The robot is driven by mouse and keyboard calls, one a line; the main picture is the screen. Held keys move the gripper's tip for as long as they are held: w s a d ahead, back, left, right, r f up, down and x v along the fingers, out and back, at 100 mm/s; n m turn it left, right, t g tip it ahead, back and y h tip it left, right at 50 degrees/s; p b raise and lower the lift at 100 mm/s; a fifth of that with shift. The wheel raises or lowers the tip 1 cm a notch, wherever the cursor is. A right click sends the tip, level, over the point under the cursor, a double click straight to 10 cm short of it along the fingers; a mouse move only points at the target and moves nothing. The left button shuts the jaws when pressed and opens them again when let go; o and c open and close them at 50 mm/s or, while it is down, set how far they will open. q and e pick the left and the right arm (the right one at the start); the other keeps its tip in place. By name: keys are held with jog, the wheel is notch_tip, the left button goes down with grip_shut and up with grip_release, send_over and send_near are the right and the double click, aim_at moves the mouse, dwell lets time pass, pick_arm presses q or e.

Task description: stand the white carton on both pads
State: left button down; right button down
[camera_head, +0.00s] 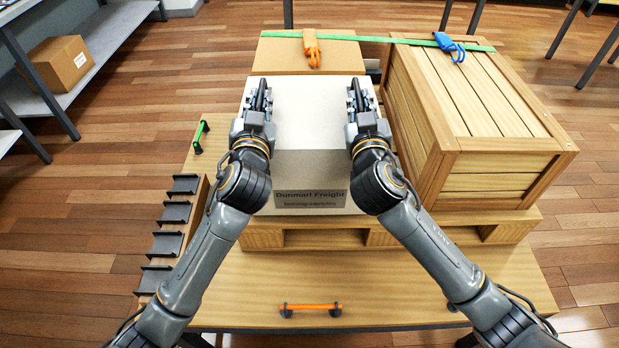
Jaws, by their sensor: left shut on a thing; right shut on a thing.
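The white carton (309,165) is upright in the middle, with dark print on its front face. My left gripper (262,97) is shut on its left side and my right gripper (357,97) is shut on its right side. The carton is over the left part of the wooden pallet (480,218). I cannot tell whether it rests there or hangs just above. I do not see the pads; the carton and my arms hide what is under it.
A slatted wooden crate (475,110) stands close on the right. A brown box (308,55) is behind the carton. A green strap (375,39) with orange (312,50) and blue (450,46) hooks crosses them. Dark brackets (172,212) line the table's left edge. An orange-barred handle (311,307) is in front.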

pick_arm(q)
jog(key=c, duration=1.8)
grip_release()
jog(key=shift+a+f, duration=0.1)
jog(key=shift+f, duration=0.1)
pick_arm(e)
jog(key=c, duration=1.8)
grip_release()
jog(key=shift+d+f, duration=0.1)
jog(key=shift+f, duration=0.1)
pick_arm(q)
jog(key=o, duration=0.4)
jog(key=shift+s+r, duration=0.1)
pick_arm(e)
jog(key=o, duration=0.4)
jog(key=shift+s+r, duration=0.1)
pick_arm(q)
jog(key=shift+o, duration=0.2)
pick_arm(e)
jog(key=shift+o, duration=0.2)
jog(key=shift+s, duration=0.2)
pick_arm(q)
jog(key=s, duration=1.2)
pick_arm(e)
jog(key=s, duration=1.1)
jog(key=shift+s, duration=0.35)
